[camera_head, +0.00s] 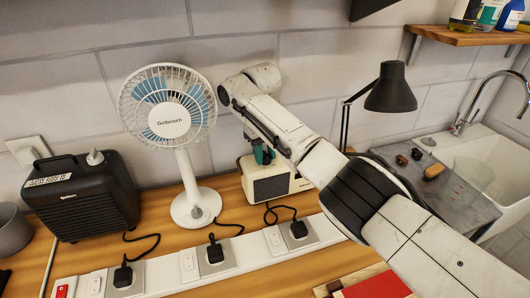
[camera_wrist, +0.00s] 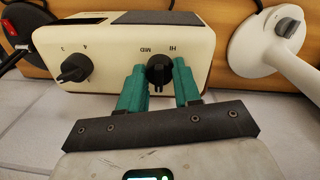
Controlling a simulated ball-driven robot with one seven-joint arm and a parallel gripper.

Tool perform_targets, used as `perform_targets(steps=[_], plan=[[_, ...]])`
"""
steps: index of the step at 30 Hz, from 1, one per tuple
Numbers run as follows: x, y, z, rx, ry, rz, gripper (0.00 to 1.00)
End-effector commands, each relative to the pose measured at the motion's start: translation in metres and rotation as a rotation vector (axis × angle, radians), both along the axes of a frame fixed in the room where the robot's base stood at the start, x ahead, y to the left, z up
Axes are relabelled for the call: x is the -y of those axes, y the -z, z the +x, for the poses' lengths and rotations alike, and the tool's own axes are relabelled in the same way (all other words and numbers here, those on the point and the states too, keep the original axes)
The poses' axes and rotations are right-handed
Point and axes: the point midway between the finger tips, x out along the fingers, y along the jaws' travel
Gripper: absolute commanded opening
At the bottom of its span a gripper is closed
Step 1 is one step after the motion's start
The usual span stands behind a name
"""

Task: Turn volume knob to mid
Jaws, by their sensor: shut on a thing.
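A cream radio-like box (camera_head: 277,182) stands on the wooden bench beside the fan; it also shows in the wrist view (camera_wrist: 105,45). Its top carries two black knobs. One knob (camera_wrist: 159,71) sits by upside-down MID and HI labels; the other knob (camera_wrist: 74,68) sits by the numbers 3 and 4. My gripper (camera_wrist: 160,78) has its teal fingers on both sides of the knob by MID and HI, shut on it. A small pale mark shows on this knob's lower edge. In the head view my gripper (camera_head: 263,156) reaches down on the box and hides the knobs.
A white fan (camera_head: 190,205) stands just left of the box, and a black speaker-like box (camera_head: 80,195) farther left. A white power strip (camera_head: 215,257) with several plugs and cables runs along the front. A black lamp (camera_head: 391,93) and a sink (camera_head: 490,165) are to the right.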

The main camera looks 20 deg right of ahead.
Motion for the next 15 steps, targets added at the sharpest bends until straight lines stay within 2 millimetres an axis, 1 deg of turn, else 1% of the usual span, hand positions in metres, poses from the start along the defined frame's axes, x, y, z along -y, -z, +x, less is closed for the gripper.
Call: perform_targets(steps=[1, 6, 15], plan=[[0.0002, -0.0002, 0.0000, 0.000, 0.000, 0.000, 0.17], [0.0003, -0.0003, 0.0001, 0.000, 0.000, -0.001, 0.02], [0.0000, -0.0008, 0.0001, -0.001, 0.043, 0.000, 0.02]])
